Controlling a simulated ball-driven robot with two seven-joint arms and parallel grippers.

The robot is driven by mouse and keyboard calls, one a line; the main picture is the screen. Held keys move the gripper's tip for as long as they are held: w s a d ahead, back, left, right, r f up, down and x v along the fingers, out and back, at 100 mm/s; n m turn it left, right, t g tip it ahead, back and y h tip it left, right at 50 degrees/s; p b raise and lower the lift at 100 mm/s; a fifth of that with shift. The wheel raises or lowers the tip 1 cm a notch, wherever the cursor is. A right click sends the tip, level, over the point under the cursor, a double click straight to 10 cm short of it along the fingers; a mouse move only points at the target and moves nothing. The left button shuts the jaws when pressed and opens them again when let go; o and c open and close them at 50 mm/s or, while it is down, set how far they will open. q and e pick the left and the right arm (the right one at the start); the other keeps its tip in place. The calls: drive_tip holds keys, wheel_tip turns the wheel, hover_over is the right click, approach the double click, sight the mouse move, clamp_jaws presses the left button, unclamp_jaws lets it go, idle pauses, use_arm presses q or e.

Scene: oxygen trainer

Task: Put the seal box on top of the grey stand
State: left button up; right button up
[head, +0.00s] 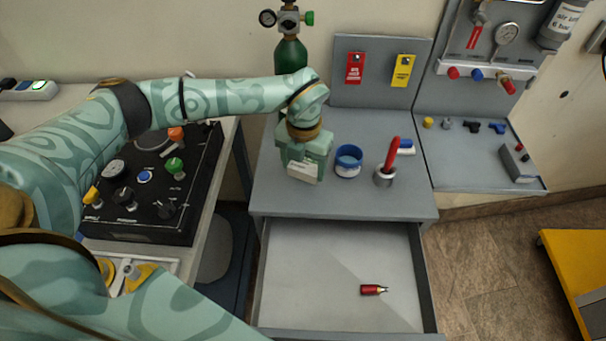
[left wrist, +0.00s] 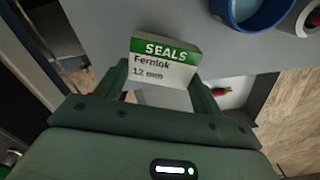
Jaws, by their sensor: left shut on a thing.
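The seal box (head: 303,172) is a small white box; in the left wrist view its green and white label (left wrist: 163,62) reads "SEALS Fernlok 12 mm". My left gripper (head: 304,153) points down and is shut on it, with one finger on each side. The grey stand (head: 345,200) looks like the cabinet with a flat top and an open drawer. The box is over the left part of its top; I cannot tell whether it touches. My right gripper is not in view.
A blue round tub (head: 348,162) and a metal cup (head: 384,178) with a red tool stand right of the box. The open drawer (head: 310,270) holds a small red item (head: 373,290). A green cylinder (head: 290,55) stands behind. A black control panel (head: 150,195) is at left.

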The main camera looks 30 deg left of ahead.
sight(301, 174)
use_arm(q)
drive_tip(key=shift+w+a+f, duration=0.2)
drive_tip(key=shift+a+f, duration=0.2)
drive_tip(key=shift+f, duration=0.1)
wheel_tip(301, 174, down, 4)
drive_tip(key=shift+w+a+r+b, duration=0.1)
drive_tip(key=shift+a+r+b, duration=0.05)
drive_tip(key=shift+b, duration=0.75)
drive_tip(key=shift+r, duration=0.15)
drive_tip(key=o, duration=1)
drive_tip(key=shift+c, duration=0.2)
wheel_tip(301, 174, up, 12)
drive_tip(key=p, duration=0.3)
drive_tip(key=shift+p, duration=0.35)
